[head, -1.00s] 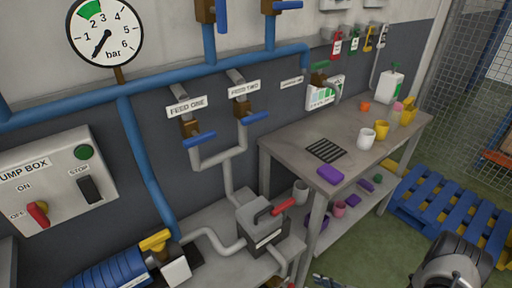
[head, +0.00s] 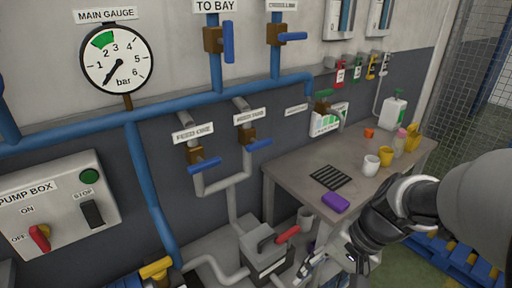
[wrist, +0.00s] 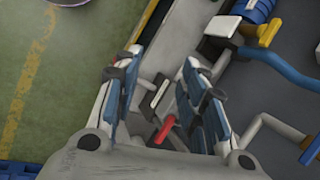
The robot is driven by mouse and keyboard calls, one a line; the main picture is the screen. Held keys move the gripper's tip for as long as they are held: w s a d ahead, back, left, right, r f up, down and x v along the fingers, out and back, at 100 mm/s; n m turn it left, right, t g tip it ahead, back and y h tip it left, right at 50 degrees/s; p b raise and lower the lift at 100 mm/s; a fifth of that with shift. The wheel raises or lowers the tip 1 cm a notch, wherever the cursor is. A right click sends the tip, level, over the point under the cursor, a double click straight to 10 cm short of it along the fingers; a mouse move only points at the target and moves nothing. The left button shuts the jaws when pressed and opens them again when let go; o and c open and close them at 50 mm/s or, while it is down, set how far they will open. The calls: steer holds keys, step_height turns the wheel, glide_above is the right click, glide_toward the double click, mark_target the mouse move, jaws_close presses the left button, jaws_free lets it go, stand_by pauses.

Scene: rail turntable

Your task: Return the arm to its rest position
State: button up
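My arm (head: 395,212) reaches in from the right edge of the head view, bent down in front of the workbench. My gripper (head: 328,262) is at the bottom of that view, low beside the grey box with the red handle (head: 267,250). In the wrist view my gripper (wrist: 158,85) has its two blue-padded fingers spread apart, with nothing held between them. The red handle (wrist: 165,128) shows beyond and between the fingers. The gripper looks apart from it, though the exact distance is unclear.
The workbench (head: 295,165) carries a purple block (head: 335,202), a black grate (head: 331,178), a white cup (head: 371,163) and a yellow cup (head: 387,156). Blue pipes and valves run along the wall. The pump box (head: 60,210) is at left. Green floor (wrist: 60,100) is open.

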steer(key=s+d+r+n+t+h, duration=0.1)
steer(key=s+r+n+t+h, duration=0.3)
steer(key=s+r, duration=0.4)
steer(key=shift+s+d+r+n+t+h, duration=0.25)
steer(key=shift+s+n+h, duration=0.25)
steer(key=shift+s+n, duration=0.65)
